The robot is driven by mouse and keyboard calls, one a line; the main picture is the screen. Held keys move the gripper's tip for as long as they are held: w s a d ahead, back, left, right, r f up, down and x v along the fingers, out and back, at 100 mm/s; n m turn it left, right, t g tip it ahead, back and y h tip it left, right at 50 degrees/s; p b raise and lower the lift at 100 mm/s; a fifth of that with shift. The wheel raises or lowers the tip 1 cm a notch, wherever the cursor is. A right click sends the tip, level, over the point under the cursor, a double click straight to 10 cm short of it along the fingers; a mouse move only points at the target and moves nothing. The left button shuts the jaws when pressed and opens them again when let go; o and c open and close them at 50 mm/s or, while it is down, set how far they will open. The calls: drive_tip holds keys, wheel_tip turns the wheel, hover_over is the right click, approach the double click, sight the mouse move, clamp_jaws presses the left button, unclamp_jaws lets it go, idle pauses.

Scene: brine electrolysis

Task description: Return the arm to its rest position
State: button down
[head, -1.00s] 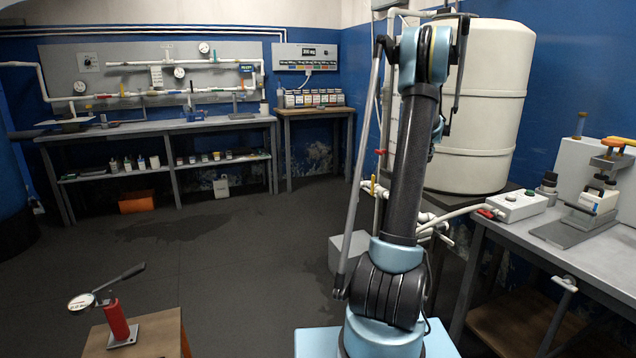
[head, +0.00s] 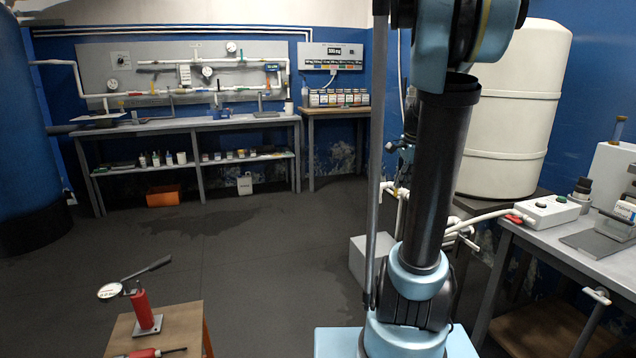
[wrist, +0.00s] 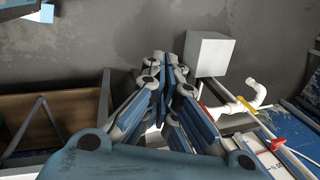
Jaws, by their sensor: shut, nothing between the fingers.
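My arm stands upright in the right half of the head view, and its top runs out of the upper edge of the picture. My gripper (wrist: 163,88) shows in the wrist view with its blue and grey fingers together and nothing between them. It points over the dark floor, apart from the things around it. In the head view the gripper is hidden or too unclear behind the arm to make out.
A cream tank (head: 514,112) stands behind my arm. The right bench holds a white control box (head: 547,210). A grey box (head: 372,258) sits on the floor. A red hand pump (head: 140,311) stands on the small wooden table at front left. The middle floor is clear.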

drive_tip(key=s+a+f+n, duration=0.3)
drive_tip(key=s+f+n, duration=0.1)
drive_tip(key=s, duration=0.5)
drive_tip(key=s+a+f+n, duration=0.3)
drive_tip(key=s+f+n, duration=0.1)
drive_tip(key=s+n, duration=0.3)
drive_tip(key=s+a+f+n, duration=0.3)
drive_tip(key=s+f+n, duration=0.1)
drive_tip(key=s, duration=0.6)
drive_tip(key=shift+s+f+n+h, duration=0.3)
drive_tip(key=shift+s+n+h, duration=0.1)
drive_tip(key=shift+n, duration=0.4)
